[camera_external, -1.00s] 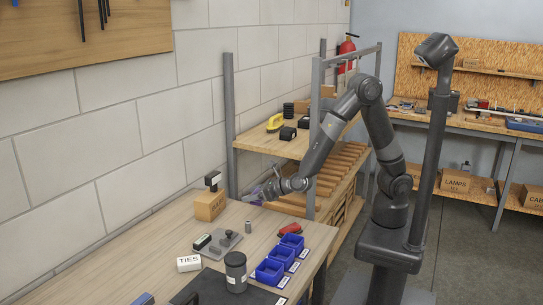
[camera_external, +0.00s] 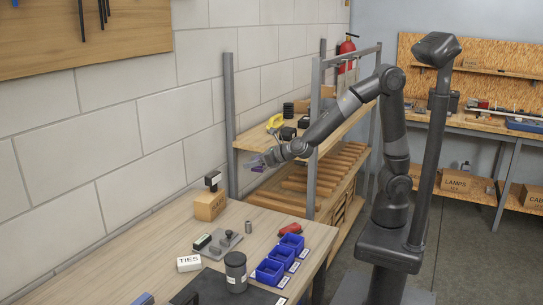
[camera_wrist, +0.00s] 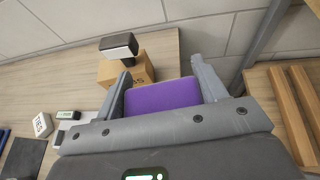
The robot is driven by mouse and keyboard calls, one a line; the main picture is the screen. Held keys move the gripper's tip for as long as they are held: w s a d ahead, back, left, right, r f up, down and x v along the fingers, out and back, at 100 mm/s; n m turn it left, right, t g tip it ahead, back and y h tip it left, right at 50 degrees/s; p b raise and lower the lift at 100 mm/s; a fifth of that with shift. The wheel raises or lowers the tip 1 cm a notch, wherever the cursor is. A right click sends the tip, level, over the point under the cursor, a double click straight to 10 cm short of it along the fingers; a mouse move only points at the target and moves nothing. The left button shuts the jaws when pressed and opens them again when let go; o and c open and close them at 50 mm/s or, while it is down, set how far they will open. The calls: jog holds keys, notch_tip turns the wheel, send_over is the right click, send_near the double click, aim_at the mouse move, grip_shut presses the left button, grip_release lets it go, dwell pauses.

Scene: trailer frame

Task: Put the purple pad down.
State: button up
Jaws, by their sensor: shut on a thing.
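The purple pad (camera_wrist: 163,96) is between the two fingers of my gripper (camera_wrist: 160,70) in the wrist view, with a finger at each side of it. In the external view the pad (camera_external: 258,169) is a small purple patch under my gripper (camera_external: 257,161), mostly hidden by the fingers. My gripper is shut on the pad and holds it in the air, above the far end of the wooden workbench (camera_external: 150,238) and in front of the shelf rack's left post (camera_external: 230,120).
A cardboard box (camera_external: 209,205) with a black-and-white block (camera_external: 212,180) on top stands near the bench's far end. The rack's upper shelf (camera_external: 262,141) holds a yellow tool and black items.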

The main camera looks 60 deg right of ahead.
jog(key=w+a+r+h, duration=0.1)
jog(key=w+a+r, duration=0.1)
jog(key=w+a, duration=0.1)
jog(key=w+a+r+m, duration=0.1)
jog(key=w+a+r, duration=0.1)
jog(key=w, duration=0.3)
jog(key=w+a+r+m+h, duration=0.1)
jog(key=w+a+r, duration=0.1)
jog(key=w+a, duration=0.2)
jog(key=shift+w+a+h, duration=0.1)
jog(key=shift+a+h, duration=0.2)
jog(key=shift+a, duration=0.25)
jog(key=w+a+m+h, duration=0.2)
jog(key=w+a, duration=0.3)
jog(key=a, duration=0.4)
jog(key=m+h, duration=0.2)
send_over(178, 233)
jog(key=shift+g, duration=0.4)
notch_tip(178, 233, down, 18)
jog(key=shift+d+f, duration=0.1)
jog(key=shift+f, duration=2.4)
jog(key=shift+f, duration=0.1)
jog(key=shift+f, duration=0.1)
jog(key=o, duration=1.1)
